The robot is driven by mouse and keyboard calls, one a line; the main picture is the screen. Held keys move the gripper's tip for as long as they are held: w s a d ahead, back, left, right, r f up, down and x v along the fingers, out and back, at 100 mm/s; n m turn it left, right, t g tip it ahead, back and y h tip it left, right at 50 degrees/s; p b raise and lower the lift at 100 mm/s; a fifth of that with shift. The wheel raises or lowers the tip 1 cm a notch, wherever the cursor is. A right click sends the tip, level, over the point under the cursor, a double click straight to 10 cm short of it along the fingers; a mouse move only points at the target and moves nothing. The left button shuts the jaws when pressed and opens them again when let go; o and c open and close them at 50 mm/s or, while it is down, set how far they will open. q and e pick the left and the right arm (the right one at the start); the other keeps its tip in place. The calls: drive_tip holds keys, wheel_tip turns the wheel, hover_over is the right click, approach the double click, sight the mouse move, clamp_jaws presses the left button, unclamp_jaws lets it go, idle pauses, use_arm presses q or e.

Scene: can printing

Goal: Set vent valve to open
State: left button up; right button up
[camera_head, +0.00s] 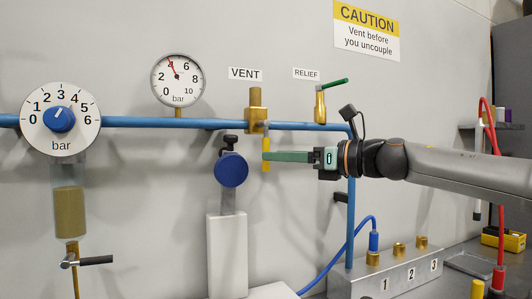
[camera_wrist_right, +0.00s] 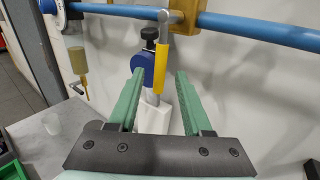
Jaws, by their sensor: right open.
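The vent valve (camera_head: 257,108) is a brass body on the blue pipe below the "VENT" label. Its yellow handle (camera_head: 266,146) hangs straight down, across the line of the horizontal pipe. My right gripper (camera_head: 266,156) reaches in from the right with its green fingers level with the lower part of the handle. In the right wrist view the gripper (camera_wrist_right: 160,76) is open, with the yellow handle (camera_wrist_right: 162,48) showing between and beyond its fingertips. I see no finger closed on it. My left gripper is not in view.
A relief valve (camera_head: 320,106) with a green lever stands right of the vent valve. A blue round knob (camera_head: 231,169) sits just left below the handle. A gauge (camera_head: 178,80) reads about 4 bar. A numbered manifold block (camera_head: 398,278) lies below the arm.

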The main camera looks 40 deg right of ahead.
drive_tip(key=shift+x, duration=1.95)
clamp_jaws()
